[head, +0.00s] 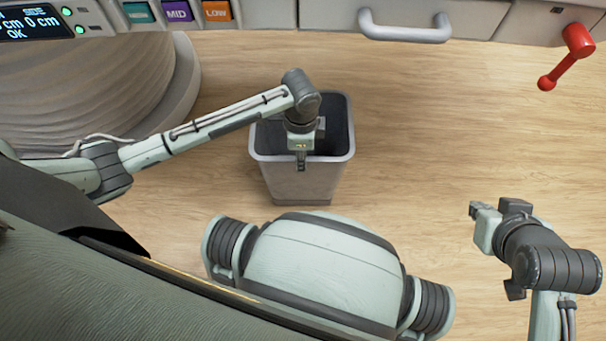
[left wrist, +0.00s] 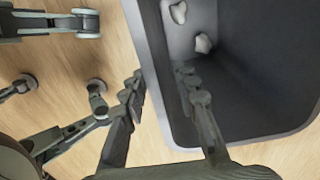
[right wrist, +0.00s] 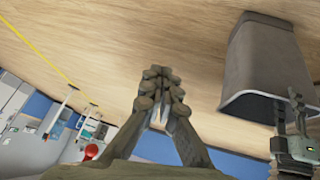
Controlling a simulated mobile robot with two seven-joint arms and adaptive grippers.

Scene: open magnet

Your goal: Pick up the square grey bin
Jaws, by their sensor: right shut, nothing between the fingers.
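The square grey bin (head: 305,182) stands upright on the wooden floor, with its open top facing up. My left gripper (head: 301,166) is at its near rim. In the left wrist view, the bin (left wrist: 232,142) has one finger of my left gripper (left wrist: 160,88) outside its wall and the other inside. The fingers are apart, with the wall between them; I cannot tell if either touches it. The bin also shows in the right wrist view (right wrist: 262,62). My right gripper (head: 474,210) is shut and empty, well right of the bin; its fingertips meet in its own wrist view (right wrist: 160,76).
Two crumpled white bits (left wrist: 203,42) lie in the bin. A console with a grey handle (head: 405,30) and a red lever (head: 566,55) runs along the back. A round grey platform (head: 185,85) is at left. The floor right of the bin is clear.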

